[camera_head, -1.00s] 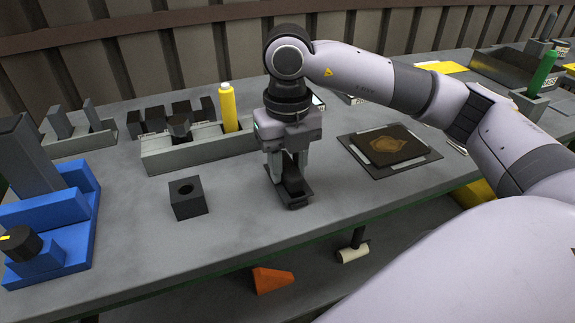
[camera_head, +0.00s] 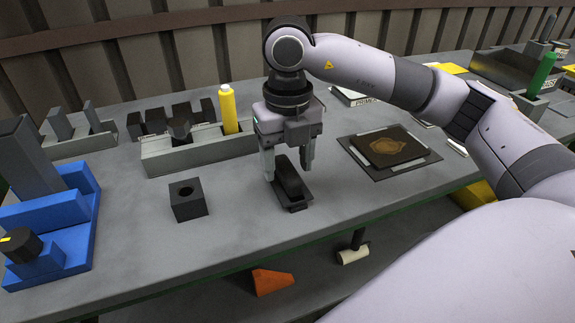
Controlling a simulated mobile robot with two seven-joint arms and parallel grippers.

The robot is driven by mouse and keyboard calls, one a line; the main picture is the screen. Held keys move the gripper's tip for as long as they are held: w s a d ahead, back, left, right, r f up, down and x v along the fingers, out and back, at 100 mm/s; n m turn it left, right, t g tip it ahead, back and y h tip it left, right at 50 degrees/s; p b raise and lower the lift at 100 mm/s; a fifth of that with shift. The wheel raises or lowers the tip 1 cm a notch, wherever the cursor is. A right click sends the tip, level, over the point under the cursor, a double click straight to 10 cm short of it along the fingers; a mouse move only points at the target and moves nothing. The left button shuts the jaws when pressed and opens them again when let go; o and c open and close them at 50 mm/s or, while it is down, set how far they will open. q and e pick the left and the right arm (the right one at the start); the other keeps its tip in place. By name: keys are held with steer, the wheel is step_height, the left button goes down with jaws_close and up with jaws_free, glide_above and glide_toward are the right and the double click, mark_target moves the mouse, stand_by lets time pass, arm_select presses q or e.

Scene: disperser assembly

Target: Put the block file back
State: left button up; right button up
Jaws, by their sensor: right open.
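A dark block file (camera_head: 288,178) stands in a small low black holder (camera_head: 296,205) on the grey table, near its front edge in the head view. My right gripper (camera_head: 287,172) is above it with its two fingers spread, one on each side of the block file. A gap shows between the fingers and the block, so it is open and holds nothing. The upper part of the block is just below the gripper's palm. My left gripper is out of view.
A black cube with a hole (camera_head: 188,198) stands to the left. A dark mat with a brown plate (camera_head: 390,147) lies right. A blue fixture (camera_head: 60,225) stands far left. Table between them is clear.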

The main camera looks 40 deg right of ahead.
mark_target(288, 168)
arm_select(q)
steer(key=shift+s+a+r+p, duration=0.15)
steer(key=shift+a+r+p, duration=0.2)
steer(key=shift+p, duration=0.5)
arm_select(e)
step_height(288, 168, up, 10)
steer(key=shift+r, duration=0.25)
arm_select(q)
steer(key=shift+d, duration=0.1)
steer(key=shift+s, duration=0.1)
arm_select(e)
steer(key=shift+s+f, duration=0.1)
